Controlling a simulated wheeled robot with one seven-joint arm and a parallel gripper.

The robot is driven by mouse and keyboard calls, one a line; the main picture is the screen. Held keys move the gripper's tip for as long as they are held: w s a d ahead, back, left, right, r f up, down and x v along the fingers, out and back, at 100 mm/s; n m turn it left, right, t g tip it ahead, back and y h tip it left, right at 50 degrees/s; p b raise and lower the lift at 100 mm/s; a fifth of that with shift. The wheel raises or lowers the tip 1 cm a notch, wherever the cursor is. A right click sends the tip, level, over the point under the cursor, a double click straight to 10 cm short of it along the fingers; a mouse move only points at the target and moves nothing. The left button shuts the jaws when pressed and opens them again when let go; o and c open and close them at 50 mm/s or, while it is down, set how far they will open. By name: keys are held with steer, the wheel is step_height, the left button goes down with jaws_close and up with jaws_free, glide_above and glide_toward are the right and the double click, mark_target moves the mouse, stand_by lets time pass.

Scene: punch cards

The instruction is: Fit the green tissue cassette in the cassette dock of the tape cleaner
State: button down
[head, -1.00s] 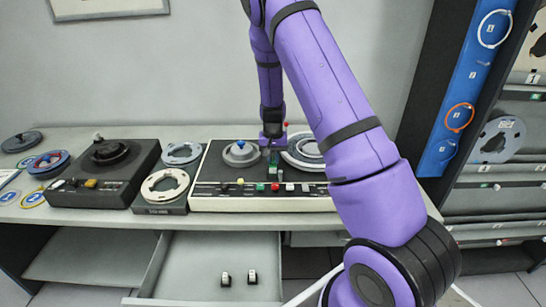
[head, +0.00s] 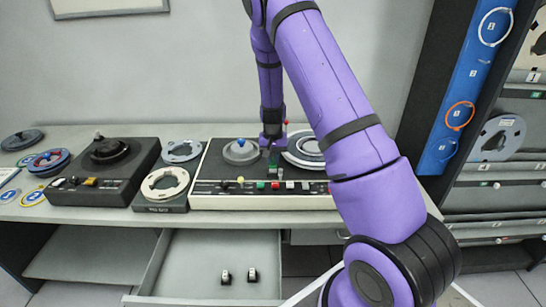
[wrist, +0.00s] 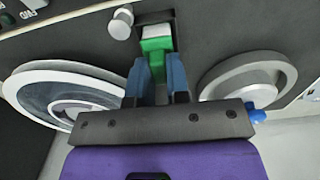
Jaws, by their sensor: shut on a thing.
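The tape cleaner (head: 215,172) is the black-topped machine with a pale front on the counter, and its deck also fills much of the wrist view (wrist: 60,50). In the wrist view my gripper (wrist: 158,72) is shut on the green tissue cassette (wrist: 155,46), with a blue finger on each side. The cassette's white end points at a dark recess in the deck (wrist: 150,17), which seems to be the cassette dock. I cannot tell how deep the cassette sits in it. In the head view my gripper (head: 273,147) is over the deck, with the green cassette just below it.
A metal post (wrist: 121,24) stands beside the recess. Coloured buttons (head: 275,185) line the machine's front. Another tape machine (head: 105,180) is to the left. A drawer (head: 210,262) stands open below.

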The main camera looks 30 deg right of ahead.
mark_target(273, 159)
steer(key=shift+f, duration=0.2)
steer(key=c, duration=1)
jaws_free()
steer(key=shift+c, duration=1)
steer(key=shift+r, duration=4)
